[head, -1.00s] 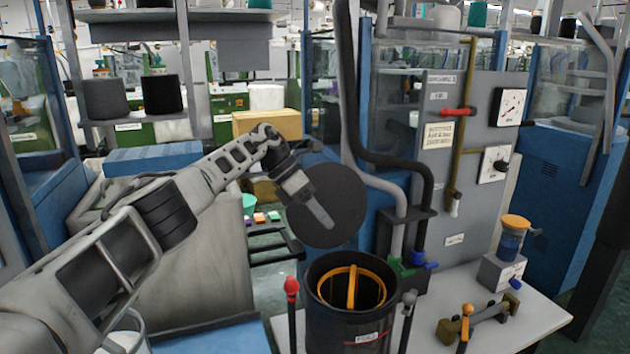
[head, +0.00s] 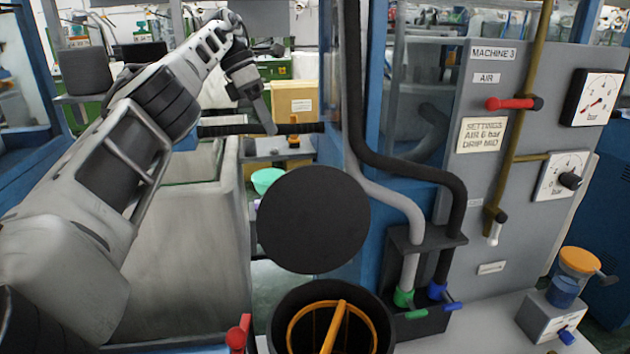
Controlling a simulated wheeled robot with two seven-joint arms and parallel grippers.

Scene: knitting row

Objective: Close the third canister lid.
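An open black canister (head: 275,335) stands at the bottom centre, with an orange ring and crossbar (head: 337,325) inside it. Its round dark lid (head: 313,220) stands raised behind the mouth, its flat face towards me. Which canister in the row this is, I cannot tell. My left gripper (head: 266,118) is above and left of the lid, apart from it in the picture, with its fingers pointing down. The fingers overlap from this side, so their gap is hidden. My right gripper is out of view.
A panel marked Machine 3 (head: 490,54) with gauges and a red-handled valve (head: 513,104) stands at right. Hoses (head: 405,165) run down beside the lid. A red-topped lever (head: 238,338) is left of the canister. A dark ridged bar (head: 225,130) crosses near my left gripper.

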